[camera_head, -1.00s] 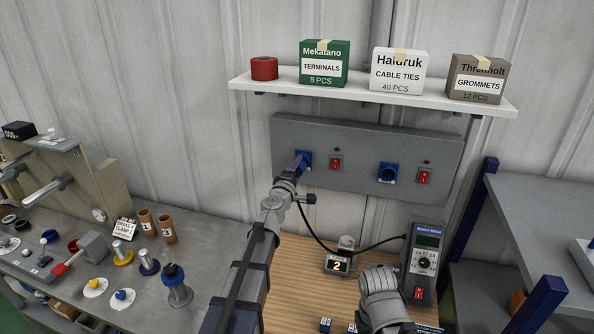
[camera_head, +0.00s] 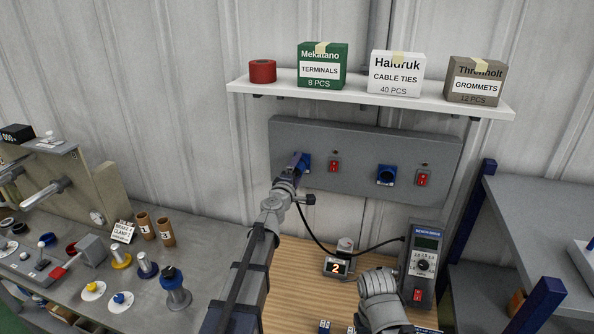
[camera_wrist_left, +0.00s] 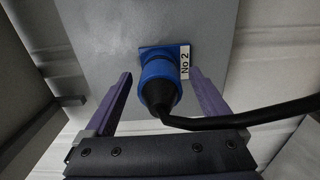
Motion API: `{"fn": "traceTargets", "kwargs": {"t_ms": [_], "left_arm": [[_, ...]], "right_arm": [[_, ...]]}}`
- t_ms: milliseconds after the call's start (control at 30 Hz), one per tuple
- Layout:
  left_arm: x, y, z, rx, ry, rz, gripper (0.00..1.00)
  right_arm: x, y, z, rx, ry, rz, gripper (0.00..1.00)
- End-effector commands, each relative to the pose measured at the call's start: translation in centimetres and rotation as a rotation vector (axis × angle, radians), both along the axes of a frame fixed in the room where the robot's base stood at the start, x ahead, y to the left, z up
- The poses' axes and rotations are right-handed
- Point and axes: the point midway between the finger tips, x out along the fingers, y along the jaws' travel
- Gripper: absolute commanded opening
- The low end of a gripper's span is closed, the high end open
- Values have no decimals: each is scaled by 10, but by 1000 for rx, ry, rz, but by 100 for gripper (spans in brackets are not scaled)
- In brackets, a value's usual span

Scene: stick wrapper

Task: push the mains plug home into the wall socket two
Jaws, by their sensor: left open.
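In the left wrist view, the mains plug (camera_wrist_left: 159,92) has a black tapered boot and cable and sits at the mouth of the blue wall socket two (camera_wrist_left: 152,52), beside a "No 2" label (camera_wrist_left: 185,62). I cannot tell how deep it is in. My left gripper (camera_wrist_left: 160,87) is open, with one purple finger on each side of the plug, apart from it. In the head view, the left gripper (camera_head: 300,164) is at the left socket on the grey wall panel and hides most of it. My right gripper's fingers do not show.
A second blue socket (camera_head: 385,175) and red switches (camera_head: 333,166) are on the panel. The black cable (camera_head: 318,236) runs to the bench drive unit (camera_head: 424,262). A small box showing "2" (camera_head: 337,266) stands on the wooden bench. A shelf with boxes (camera_head: 396,72) hangs above.

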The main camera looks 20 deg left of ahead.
Motion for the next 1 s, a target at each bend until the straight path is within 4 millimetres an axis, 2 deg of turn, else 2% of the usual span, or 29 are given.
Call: {"fn": "traceTargets", "kwargs": {"t_ms": [167,500,600,1000], "left_arm": [[-12,0,0,0,0,0,91],[-66,2,0,0,0,1,91],[-76,3,0,0,0,1,91],[-77,3,0,0,0,0,91]], "right_arm": [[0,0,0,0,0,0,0],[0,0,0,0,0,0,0],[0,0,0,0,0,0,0],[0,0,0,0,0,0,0]]}}
